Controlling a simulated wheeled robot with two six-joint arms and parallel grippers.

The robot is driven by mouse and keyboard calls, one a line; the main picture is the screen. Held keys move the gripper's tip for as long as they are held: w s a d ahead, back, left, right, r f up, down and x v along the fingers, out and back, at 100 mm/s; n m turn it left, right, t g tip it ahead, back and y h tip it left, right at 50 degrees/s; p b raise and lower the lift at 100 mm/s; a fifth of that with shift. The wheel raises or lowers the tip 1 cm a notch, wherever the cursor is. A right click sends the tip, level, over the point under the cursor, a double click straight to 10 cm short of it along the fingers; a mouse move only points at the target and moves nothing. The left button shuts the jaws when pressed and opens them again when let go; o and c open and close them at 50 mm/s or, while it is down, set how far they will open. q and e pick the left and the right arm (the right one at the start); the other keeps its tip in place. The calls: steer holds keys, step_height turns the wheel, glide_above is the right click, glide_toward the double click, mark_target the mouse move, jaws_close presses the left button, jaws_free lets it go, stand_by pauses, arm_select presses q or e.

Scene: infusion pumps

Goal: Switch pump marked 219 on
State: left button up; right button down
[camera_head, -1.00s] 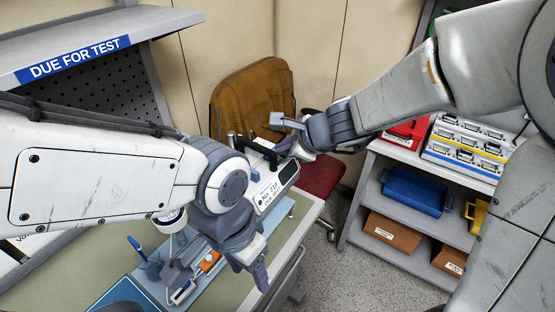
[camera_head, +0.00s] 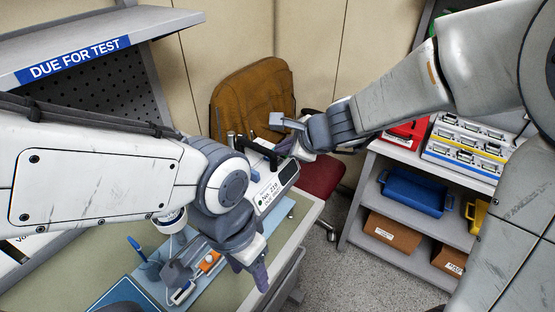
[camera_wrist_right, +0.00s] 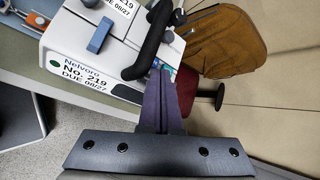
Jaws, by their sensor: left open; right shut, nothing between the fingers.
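The pump marked No. 219 (camera_head: 268,191) is a white box on the bench, partly hidden behind my left arm in the head view. In the right wrist view the pump (camera_wrist_right: 80,42) shows its label with a green dot, a blue block and a black curved handle (camera_wrist_right: 151,42). My right gripper (camera_head: 284,148) is at the pump's far right end. Its purple fingers (camera_wrist_right: 163,75) are shut and empty, with the tips beside the handle and close to a small green part; contact cannot be told. My left gripper (camera_head: 222,270) is open over the bench's front, apart from the pump.
A "DUE FOR TEST" shelf (camera_head: 75,60) stands at left. A chair with a brown jacket (camera_head: 250,100) is behind. A shelf unit (camera_head: 400,232) with bins stands at right.

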mark_target(282, 165)
steer(key=shift+f, duration=0.1)
stand_by(0.3)
steer(key=shift+f+b, duration=0.35)
steer(key=shift+b, duration=0.15)
steer(key=shift+f+b, duration=0.45)
steer(key=shift+b, duration=0.05)
stand_by(0.5)
steer(key=shift+r, duration=0.15)
steer(key=shift+r+p, duration=0.75)
steer(key=shift+p, duration=0.1)
step_height(282, 165, up, 5)
steer(key=p, duration=0.4)
steer(key=shift+p, duration=0.3)
